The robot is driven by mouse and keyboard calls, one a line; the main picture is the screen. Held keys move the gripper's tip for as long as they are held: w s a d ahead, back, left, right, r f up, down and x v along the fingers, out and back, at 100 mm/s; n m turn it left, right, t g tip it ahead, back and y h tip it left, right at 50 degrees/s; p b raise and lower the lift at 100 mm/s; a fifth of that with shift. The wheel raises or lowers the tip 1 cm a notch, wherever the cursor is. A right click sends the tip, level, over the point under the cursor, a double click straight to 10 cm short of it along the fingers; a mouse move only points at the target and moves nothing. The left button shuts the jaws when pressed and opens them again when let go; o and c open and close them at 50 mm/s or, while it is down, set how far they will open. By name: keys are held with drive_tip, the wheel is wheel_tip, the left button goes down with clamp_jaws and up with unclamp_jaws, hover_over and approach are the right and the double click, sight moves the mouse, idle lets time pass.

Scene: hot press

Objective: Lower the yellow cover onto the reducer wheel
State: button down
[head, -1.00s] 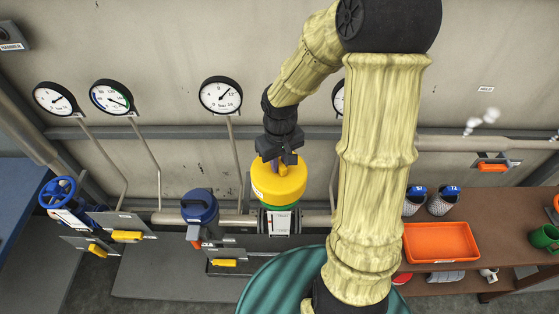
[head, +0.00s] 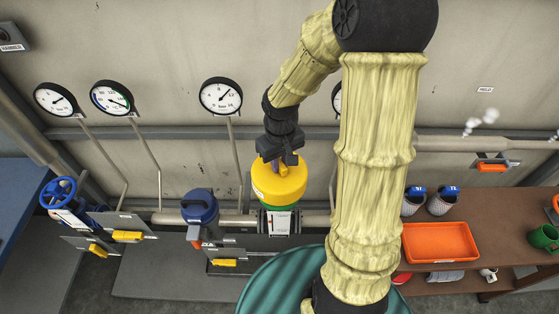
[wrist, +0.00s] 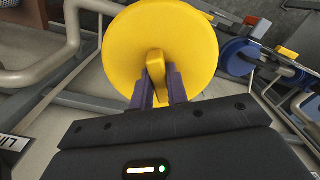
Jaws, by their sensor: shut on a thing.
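The yellow cover (head: 279,182) is a round cap with a raised handle on top, in the middle of the head view. My gripper (head: 278,162) is above it and shut on its handle. In the wrist view the cover (wrist: 185,45) fills the top middle, with my gripper's two fingers (wrist: 158,85) on either side of the handle. Directly under the cover a green rim shows, part of the reducer wheel (head: 279,207) by its place above the pipe. Most of the wheel is hidden by the cover, and I cannot tell whether the two touch.
A blue-capped valve (head: 200,206) stands left of the cover, and a blue handwheel (head: 58,191) stands farther left. Gauges (head: 221,96) hang on the wall behind. A bench with an orange tray (head: 440,243) is at the right. A teal drum (head: 280,285) stands in front.

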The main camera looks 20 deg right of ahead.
drive_tip(key=shift+f+b, duration=1.55)
drive_tip(key=shift+f, duration=0.35)
drive_tip(key=shift+f+b, duration=1.05)
drive_tip(key=shift+f, duration=0.3)
drive_tip(key=c, duration=1.3)
unclamp_jaws()
wheel_tip(320, 180, up, 9)
drive_tip(key=p, duration=0.8)
drive_tip(key=shift+r, duration=0.15)
